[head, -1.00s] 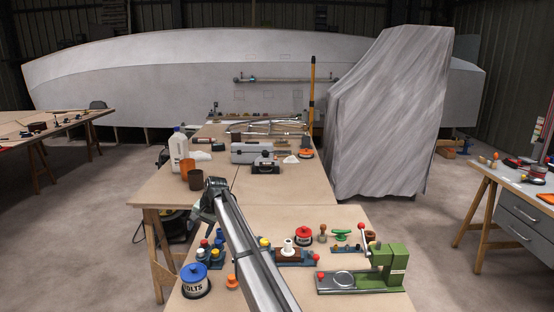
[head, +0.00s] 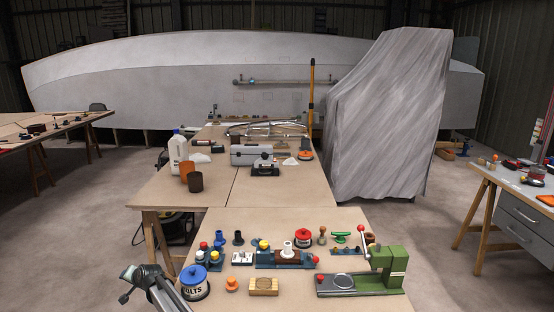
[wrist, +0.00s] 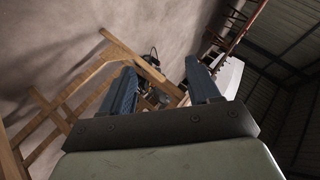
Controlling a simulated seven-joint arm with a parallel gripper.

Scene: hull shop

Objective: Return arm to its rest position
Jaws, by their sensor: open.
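My gripper (head: 130,284) is at the lower left of the head view, beside the left edge of the near workbench (head: 330,222) and left of the blue-lidded bolts tin (head: 194,285). In the wrist view my gripper (wrist: 160,76) shows two dark fingers set apart, with nothing held between them. Beyond the fingers are wooden trestle legs (wrist: 70,95) and the concrete floor (wrist: 100,30).
The near bench holds a green press (head: 388,268), a wooden block (head: 264,286), an orange knob (head: 232,284) and a red-lidded tin (head: 303,237). A white bottle (head: 178,150) and brown cups stand farther back. Floor left of the bench is open.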

